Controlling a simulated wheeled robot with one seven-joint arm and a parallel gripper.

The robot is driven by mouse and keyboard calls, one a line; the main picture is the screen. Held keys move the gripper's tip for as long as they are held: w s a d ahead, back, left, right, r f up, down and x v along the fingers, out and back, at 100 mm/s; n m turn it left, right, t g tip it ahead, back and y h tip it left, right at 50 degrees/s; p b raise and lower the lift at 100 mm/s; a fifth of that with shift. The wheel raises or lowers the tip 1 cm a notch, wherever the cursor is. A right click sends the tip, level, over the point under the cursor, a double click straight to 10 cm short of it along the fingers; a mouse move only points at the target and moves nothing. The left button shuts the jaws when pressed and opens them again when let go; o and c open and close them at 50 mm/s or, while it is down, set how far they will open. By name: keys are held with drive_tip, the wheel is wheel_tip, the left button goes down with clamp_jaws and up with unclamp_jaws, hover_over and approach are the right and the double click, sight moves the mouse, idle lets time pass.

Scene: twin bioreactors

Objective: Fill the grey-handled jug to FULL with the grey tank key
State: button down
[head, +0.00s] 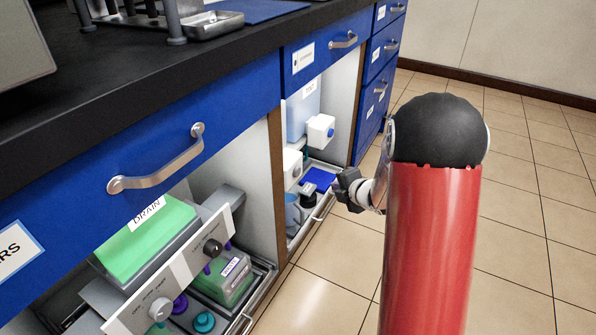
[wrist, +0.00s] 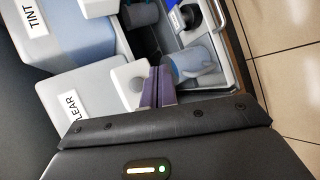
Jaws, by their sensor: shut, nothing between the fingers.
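My gripper (head: 346,188) is at the front of the right-hand open cabinet bay. In the wrist view its two fingers (wrist: 158,84) are together, with nothing between them. The fingertips are beside the white dispenser box (wrist: 130,82) of the tank labelled CLEAR (wrist: 85,98). A round greyish key (wrist: 136,84) shows on that box, just left of the fingers; I cannot tell if they touch it. A pale blue-grey jug (wrist: 193,62) stands in the tray right of the fingers. It shows partly hidden in the head view (head: 293,212). Its fill level and marks are unreadable.
A tank labelled TINT (wrist: 62,30) has a white box with a blue key (head: 330,131). The left bay holds a DRAIN container (head: 148,240). Floor at right is clear.

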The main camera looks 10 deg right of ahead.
sight(297, 172)
drive_tip(key=shift+a, duration=0.1)
drive_tip(key=w+a+b, duration=0.1)
drive_tip(key=w+a, duration=0.4)
drive_tip(key=a, duration=0.2)
idle(0.4)
drive_tip(key=shift+w, duration=0.15)
idle(1.7)
drive_tip(key=shift+w+a, duration=0.2)
drive_tip(key=shift+a, duration=0.1)
drive_tip(key=shift+w+a+b, duration=0.3)
drive_tip(key=shift+a+b, duration=0.1)
drive_tip(key=shift+a, duration=0.05)
idle(4.2)
